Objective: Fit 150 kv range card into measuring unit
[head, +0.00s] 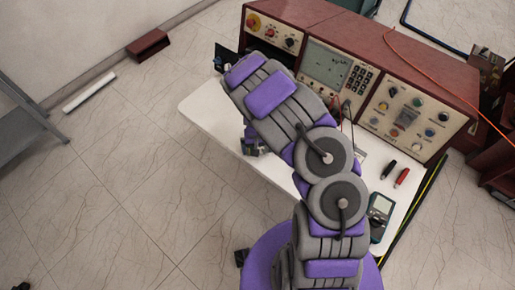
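The measuring unit appears to be the long red console with beige front panels (398,112) at the back of the white table. Its middle panel has a grey-green display (325,64) and a keypad. My arm reaches from the bottom up and left across the table, hiding part of the console's left front. The end of my arm, apparently my gripper (251,147), shows in part below the forearm over the table's left edge. Its fingers are too small and covered to read. I cannot make out the 150 kV range card for certain.
The white table (212,108) holds a black probe (388,169), a red probe (402,177) and a handheld meter (380,216) at the right. An orange cable (425,53) crosses the console top. A yellow-black strip (425,193) runs along the table's right side. The left floor is mostly clear.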

